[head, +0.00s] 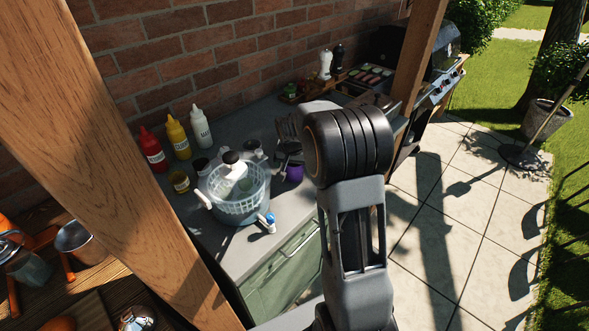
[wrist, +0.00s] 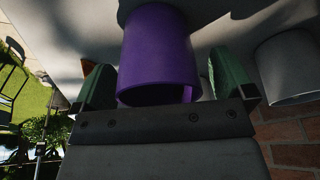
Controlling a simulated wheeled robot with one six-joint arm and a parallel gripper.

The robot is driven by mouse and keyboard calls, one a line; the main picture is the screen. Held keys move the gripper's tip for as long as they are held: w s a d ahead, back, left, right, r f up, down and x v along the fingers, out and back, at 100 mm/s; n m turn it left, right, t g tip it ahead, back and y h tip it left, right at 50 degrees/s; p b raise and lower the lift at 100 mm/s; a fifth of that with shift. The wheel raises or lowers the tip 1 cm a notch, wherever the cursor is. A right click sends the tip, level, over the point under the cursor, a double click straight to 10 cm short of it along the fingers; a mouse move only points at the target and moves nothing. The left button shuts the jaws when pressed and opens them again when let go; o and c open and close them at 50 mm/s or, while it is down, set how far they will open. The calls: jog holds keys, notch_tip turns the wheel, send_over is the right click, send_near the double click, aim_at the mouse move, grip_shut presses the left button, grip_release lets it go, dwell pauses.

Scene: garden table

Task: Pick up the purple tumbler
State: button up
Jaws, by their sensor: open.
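The purple tumbler (head: 294,172) stands on the grey counter in the head view, partly hidden behind my arm and other items. In the wrist view the purple tumbler (wrist: 160,55) is large and close, in the middle of the picture. My gripper (wrist: 168,85) has its two green fingers spread, one on each side of the tumbler. A gap shows between each finger and the tumbler wall. In the head view my gripper is mostly hidden by my arm.
A small blue-and-white bottle (head: 267,222) is near the counter's front edge. Red (head: 152,150), yellow (head: 178,138) and white (head: 201,128) bottles stand by the wall. A grey cup (wrist: 287,68) is right of the tumbler.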

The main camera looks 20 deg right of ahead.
jog(key=shift+f, duration=0.15)
jog(key=c, duration=1)
